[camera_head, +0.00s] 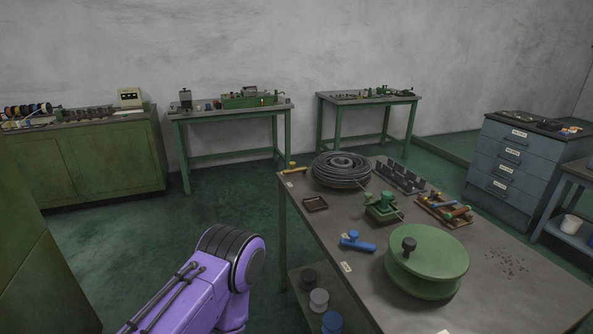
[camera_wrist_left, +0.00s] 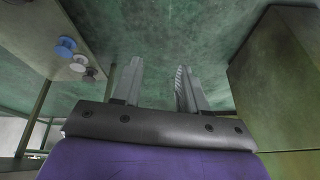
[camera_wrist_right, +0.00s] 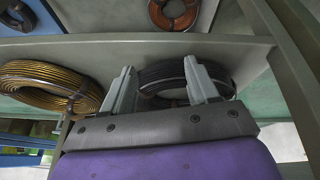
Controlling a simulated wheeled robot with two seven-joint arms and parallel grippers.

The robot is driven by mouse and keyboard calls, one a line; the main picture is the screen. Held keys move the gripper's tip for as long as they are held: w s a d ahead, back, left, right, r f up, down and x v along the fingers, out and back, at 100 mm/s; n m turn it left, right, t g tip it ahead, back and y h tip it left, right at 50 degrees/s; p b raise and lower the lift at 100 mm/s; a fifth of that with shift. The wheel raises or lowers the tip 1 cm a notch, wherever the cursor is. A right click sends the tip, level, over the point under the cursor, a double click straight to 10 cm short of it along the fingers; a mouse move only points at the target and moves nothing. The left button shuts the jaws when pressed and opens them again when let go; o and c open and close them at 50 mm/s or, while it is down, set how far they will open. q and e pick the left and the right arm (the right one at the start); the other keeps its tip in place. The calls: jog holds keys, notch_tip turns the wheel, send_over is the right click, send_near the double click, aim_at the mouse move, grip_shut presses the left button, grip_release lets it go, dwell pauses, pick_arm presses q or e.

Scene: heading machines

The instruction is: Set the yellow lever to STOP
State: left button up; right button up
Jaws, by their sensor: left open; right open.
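The yellow lever (camera_head: 293,168) is small in the head view, at the far left corner of the near grey table (camera_head: 490,290). A small pale label (camera_head: 289,184) is beside it; its writing is too small to read, so I cannot tell the lever's setting. My left gripper (camera_wrist_left: 159,82) is open and empty above the green floor, beside the table; only its purple arm (camera_head: 195,290) shows in the head view, left of the table. My right gripper (camera_wrist_right: 160,80) is open and empty, facing a grey shelf edge with wire coils. Neither gripper touches the lever.
Floor left of the table is clear.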

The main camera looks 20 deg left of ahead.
jog(key=shift+w, duration=0.25)
